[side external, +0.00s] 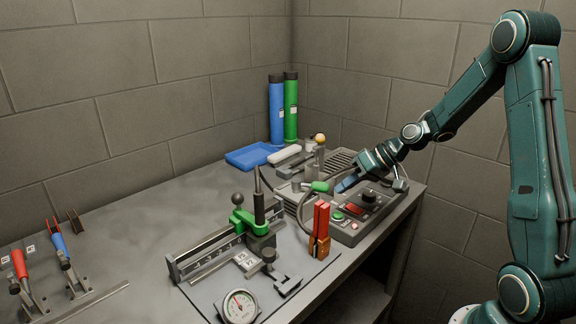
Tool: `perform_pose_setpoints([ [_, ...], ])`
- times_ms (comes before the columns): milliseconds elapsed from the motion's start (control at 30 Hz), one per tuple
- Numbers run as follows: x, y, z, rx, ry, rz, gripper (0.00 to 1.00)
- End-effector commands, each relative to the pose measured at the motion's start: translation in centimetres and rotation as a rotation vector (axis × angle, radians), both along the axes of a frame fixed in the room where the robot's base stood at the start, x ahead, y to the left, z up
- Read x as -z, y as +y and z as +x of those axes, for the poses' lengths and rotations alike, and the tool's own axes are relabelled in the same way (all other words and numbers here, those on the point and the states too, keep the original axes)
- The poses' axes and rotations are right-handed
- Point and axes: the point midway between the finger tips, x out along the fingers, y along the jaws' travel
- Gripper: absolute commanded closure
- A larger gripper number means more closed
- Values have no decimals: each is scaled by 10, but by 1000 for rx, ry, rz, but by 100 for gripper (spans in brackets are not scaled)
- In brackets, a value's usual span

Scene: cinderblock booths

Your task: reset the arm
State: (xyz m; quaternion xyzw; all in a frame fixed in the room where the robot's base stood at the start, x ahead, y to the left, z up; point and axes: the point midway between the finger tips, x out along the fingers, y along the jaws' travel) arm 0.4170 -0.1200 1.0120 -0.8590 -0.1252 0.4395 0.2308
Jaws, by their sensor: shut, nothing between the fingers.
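My gripper (345,184) is at the end of the teal arm, which reaches in from the right. Its fingers are shut with nothing between them. It hangs over the left part of a grey control box (345,232) with a black knob, a red display and coloured buttons. A green-handled piece (319,187) with a dark cable is just left of the fingertips. I cannot tell whether the fingertips touch it.
A green clamp fixture (244,218), a red-and-orange tool (320,225) and a dial gauge (240,307) stand in front. Blue and green cylinders (276,110) and a blue tray (252,155) are at the back. Toggle clamps (60,247) are at left. The left-middle tabletop is clear.

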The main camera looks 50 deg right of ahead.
Motion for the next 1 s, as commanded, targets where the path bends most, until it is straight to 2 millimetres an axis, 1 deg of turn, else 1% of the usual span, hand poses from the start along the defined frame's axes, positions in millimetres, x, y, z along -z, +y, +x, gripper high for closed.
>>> perform_pose_setpoints([
  [233,-11,12,-5,-25,16,-38,100],
  [367,-23,27,-13,-53,36,-86,100],
  [467,-35,40,-22,-74,55,-133,100],
  [700,-64,70,-53,-113,98,-250,100],
  [867,-81,87,-77,-124,118,-321,100],
  [1000,-95,99,-100,-124,129,-377,100],
])
